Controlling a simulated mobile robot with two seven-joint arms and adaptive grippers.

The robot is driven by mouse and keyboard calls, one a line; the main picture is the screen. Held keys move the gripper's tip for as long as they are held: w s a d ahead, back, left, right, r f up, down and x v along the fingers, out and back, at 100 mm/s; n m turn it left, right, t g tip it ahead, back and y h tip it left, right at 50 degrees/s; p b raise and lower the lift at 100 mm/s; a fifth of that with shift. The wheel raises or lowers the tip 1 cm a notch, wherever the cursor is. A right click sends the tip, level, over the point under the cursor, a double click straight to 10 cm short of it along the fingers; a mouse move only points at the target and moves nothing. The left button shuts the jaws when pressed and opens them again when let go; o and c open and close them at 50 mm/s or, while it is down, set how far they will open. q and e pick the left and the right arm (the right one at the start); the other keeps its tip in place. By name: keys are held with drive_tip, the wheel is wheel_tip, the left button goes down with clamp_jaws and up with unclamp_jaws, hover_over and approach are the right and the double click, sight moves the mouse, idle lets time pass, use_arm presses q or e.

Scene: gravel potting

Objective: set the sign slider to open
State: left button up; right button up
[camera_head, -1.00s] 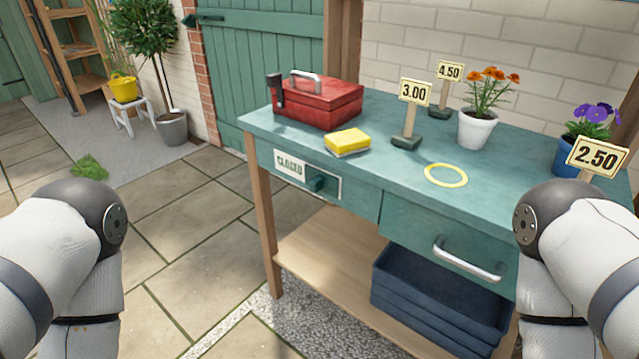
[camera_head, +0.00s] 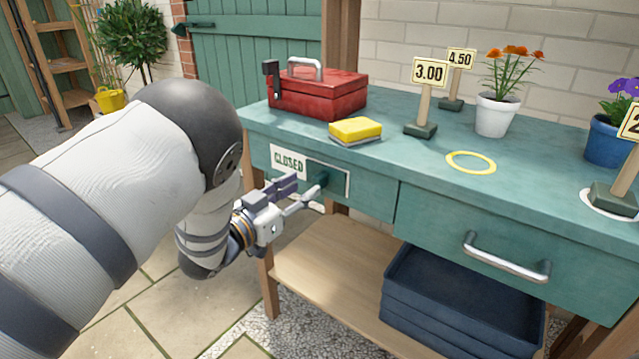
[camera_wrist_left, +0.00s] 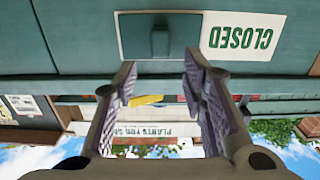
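The sign slider (camera_head: 334,184) is a teal plate with a dark green knob (camera_head: 321,178), set in the left front of the bench. A white panel (camera_head: 288,162) reading "CLOSED" shows at its left. My left gripper (camera_head: 304,190) is open in front of the knob, its fingers pointing at it. In the left wrist view, which is upside down, the knob (camera_wrist_left: 160,42) stands beyond the gap between the open fingertips (camera_wrist_left: 160,68), with nothing between them. The CLOSED panel (camera_wrist_left: 242,36) is beside it. My right gripper is not in view.
The bench top (camera_head: 390,165) holds a red toolbox (camera_head: 318,95), a yellow sponge (camera_head: 355,129), a yellow ring (camera_head: 471,162), price signs and flower pots. A drawer handle (camera_head: 505,258) sticks out right of the slider. Blue trays (camera_head: 455,310) rest on the lower shelf.

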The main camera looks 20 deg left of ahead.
sight(315, 179)
use_arm(q)
drive_tip(key=x, duration=0.5)
drive_tip(key=shift+w+b, duration=0.2)
drive_tip(key=shift+b, duration=0.1)
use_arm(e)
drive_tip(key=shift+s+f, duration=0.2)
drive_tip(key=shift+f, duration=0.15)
use_arm(q)
clamp_jaws()
drive_tip(key=w+a, duration=0.1)
drive_tip(key=a, duration=0.2)
drive_tip(key=w+a+b, duration=0.1)
drive_tip(key=a, duration=0.2)
drive_tip(key=w+a+b, duration=0.1)
drive_tip(key=a, duration=0.3)
drive_tip(key=shift+w+a+f, duration=0.1)
drive_tip(key=shift+w+f, duration=0.1)
drive_tip(key=shift+w, duration=0.1)
drive_tip(key=shift+w+a+r, duration=0.1)
drive_tip(key=shift+a+r, duration=0.05)
drive_tip(key=shift+a, duration=0.1)
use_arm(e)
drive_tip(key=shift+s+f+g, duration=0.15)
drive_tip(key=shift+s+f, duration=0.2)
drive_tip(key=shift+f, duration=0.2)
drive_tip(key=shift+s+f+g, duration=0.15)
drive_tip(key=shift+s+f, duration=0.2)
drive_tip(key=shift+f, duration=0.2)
